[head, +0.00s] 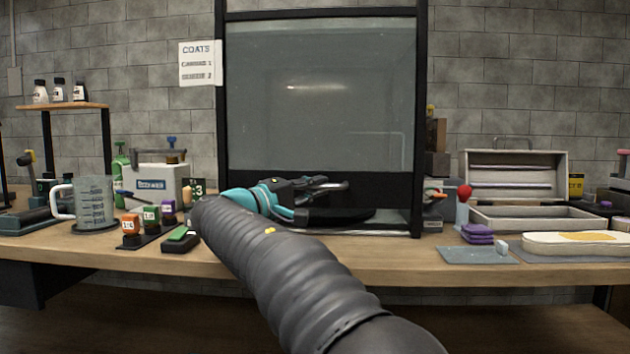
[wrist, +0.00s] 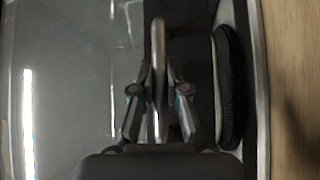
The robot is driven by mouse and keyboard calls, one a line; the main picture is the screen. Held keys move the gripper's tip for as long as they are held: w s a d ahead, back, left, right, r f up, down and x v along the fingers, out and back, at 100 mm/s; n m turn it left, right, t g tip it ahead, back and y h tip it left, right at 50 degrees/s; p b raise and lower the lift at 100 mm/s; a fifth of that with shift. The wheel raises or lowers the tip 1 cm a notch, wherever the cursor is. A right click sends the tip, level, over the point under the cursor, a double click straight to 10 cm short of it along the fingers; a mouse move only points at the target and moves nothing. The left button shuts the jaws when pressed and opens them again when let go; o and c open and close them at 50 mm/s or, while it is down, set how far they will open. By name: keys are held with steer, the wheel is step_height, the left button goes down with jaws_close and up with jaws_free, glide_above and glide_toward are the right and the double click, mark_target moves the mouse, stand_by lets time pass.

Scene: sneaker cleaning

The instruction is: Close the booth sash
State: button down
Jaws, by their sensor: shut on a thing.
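The booth sash (head: 320,95) is a large grey glass pane in a black frame, with a black bottom rail (head: 385,190). It sits low in the booth, with a narrow gap between the rail and the booth floor. My gripper (head: 325,185) is at the rail, shut on the sash handle (head: 340,186). In the wrist view my gripper (wrist: 158,95) has one finger on each side of the metal handle bar (wrist: 158,45). A dark round disc (wrist: 230,90) lies by the rail and shows in the gap in the head view (head: 345,216).
Left of the booth stand a measuring jug (head: 93,202), small labelled pots (head: 150,217) and a white box (head: 155,182). To the right are an open case (head: 515,175), purple cloths (head: 478,233) and a sneaker sole (head: 575,243). The bench front (head: 420,265) is clear.

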steer(key=shift+f, duration=0.8)
steer(key=shift+r, duration=0.1)
steer(key=c, duration=1.2)
jaws_free()
steer(key=v, duration=1.2)
steer(key=shift+a, duration=0.1)
